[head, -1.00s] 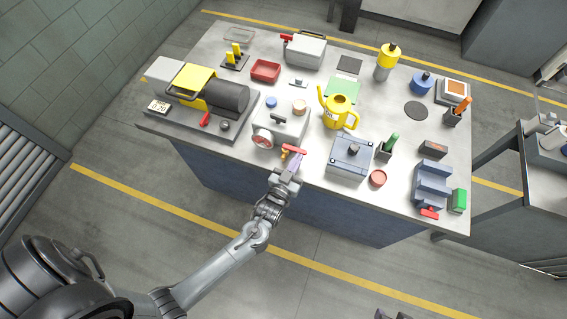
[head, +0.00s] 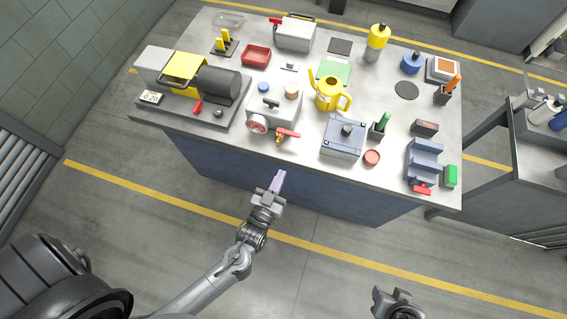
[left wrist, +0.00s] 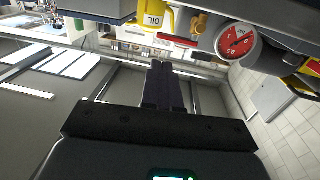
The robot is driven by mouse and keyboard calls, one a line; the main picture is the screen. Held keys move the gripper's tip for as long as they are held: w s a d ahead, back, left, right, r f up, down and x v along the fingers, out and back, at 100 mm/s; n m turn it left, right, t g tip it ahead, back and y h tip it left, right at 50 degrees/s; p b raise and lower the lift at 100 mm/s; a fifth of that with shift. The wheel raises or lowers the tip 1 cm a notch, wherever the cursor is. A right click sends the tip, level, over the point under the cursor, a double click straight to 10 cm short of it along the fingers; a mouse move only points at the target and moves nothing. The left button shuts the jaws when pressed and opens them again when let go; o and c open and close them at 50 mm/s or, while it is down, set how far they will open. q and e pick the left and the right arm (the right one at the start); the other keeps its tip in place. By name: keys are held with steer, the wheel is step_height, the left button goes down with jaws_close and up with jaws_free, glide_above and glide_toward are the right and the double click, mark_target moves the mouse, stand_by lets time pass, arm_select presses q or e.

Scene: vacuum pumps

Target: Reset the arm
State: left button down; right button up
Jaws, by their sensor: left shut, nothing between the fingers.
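My left gripper (head: 278,181) is shut and empty. In the head view it is in front of the table's near edge, apart from everything on the table. Its shut fingers also show in the left wrist view (left wrist: 162,88). The nearest thing is a grey pump with a red-rimmed gauge (head: 257,124) and a red-handled brass valve (head: 285,135); the gauge faces the left wrist camera (left wrist: 238,43). My right gripper (head: 398,300) shows at the bottom edge of the head view, over the floor; its finger state is unclear.
The table (head: 200,128) bears a yellow oil can (head: 330,95), a blue-grey box (head: 342,138), a black motor with a yellow guard (head: 218,84) and a blue-grey stepped holder (head: 423,160). A grey cart (head: 490,180) stands at right. The floor before the table is clear.

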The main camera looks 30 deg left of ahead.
arm_select(q)
steer(key=a+r+m+g+h, duration=0.2)
steer(key=a+r+g+h, duration=0.15)
steer(key=r, duration=0.25)
steer(key=s+r+m+g+p, duration=0.1)
steer(key=s+m+g+p, duration=0.1)
steer(key=s+g, duration=1.05)
step_height(320, 180, up, 16)
steer(key=s+t+p, duration=0.1)
steer(key=p, duration=1.5)
steer(key=shift+s+a+r+t+y, duration=0.2)
steer(key=shift+a+r+t+y, duration=0.05)
steer(key=shift+t+y, duration=0.15)
